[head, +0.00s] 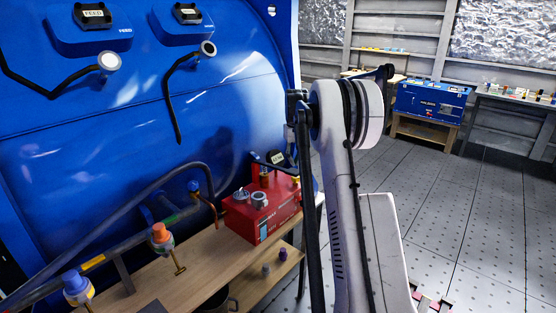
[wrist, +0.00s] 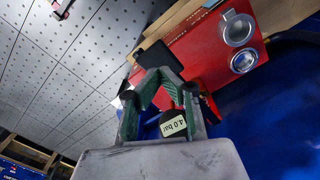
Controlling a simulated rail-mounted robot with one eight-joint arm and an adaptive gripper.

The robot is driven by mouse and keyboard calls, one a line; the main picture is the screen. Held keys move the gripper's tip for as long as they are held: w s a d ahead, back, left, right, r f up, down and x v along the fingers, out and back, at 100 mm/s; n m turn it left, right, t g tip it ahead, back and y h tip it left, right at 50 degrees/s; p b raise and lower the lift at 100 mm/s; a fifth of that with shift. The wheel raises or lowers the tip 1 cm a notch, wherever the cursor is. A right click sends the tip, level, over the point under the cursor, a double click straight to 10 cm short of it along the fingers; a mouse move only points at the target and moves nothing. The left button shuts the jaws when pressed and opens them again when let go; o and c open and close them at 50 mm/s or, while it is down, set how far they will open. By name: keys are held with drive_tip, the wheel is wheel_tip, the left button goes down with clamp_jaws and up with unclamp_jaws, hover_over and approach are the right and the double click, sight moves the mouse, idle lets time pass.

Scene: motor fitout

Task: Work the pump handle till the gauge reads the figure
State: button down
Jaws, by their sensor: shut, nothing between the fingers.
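The red pump box (head: 268,222) stands on the wooden bench in the head view, with two round silver-rimmed dials (head: 259,200) on top. In the wrist view the red box (wrist: 195,52) is at upper right, its dials (wrist: 238,30) beyond my fingers. My gripper (wrist: 160,76) is shut and empty, its fingertips close to the box's near edge. A dark plate labelled "4.0 bar" (wrist: 173,126) shows through the gap between my finger links. A dark labelled plate (head: 277,157) also shows behind the box in the head view. The dial readings are too small to read. I cannot make out the pump handle clearly.
A large blue tank (head: 120,130) fills the left, with pipes and an orange-topped valve (head: 160,233) before it. The wooden bench (head: 190,275) runs below. Small knobs (head: 282,254) lie on a lower shelf. The perforated floor (head: 470,200) at right is clear.

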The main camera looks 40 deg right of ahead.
drive_tip(key=shift+w+f+b, duration=0.5)
drive_tip(key=shift+f+b, duration=2)
drive_tip(key=shift+f, duration=2)
drive_tip(key=shift+s+r+p, duration=0.15)
drive_tip(key=shift+r+p, duration=0.55)
drive_tip(key=shift+r, duration=0.8)
drive_tip(key=shift+s+r+p, duration=0.2)
drive_tip(key=shift+r+p, duration=0.5)
drive_tip(key=shift+r, duration=0.85)
drive_tip(key=shift+s+r+p, duration=0.15)
drive_tip(key=shift+r+p, duration=0.55)
drive_tip(key=shift+r, duration=0.8)
drive_tip(key=shift+r+p, duration=1.2)
drive_tip(key=shift+r, duration=1.3)
drive_tip(key=shift+a, duration=0.1)
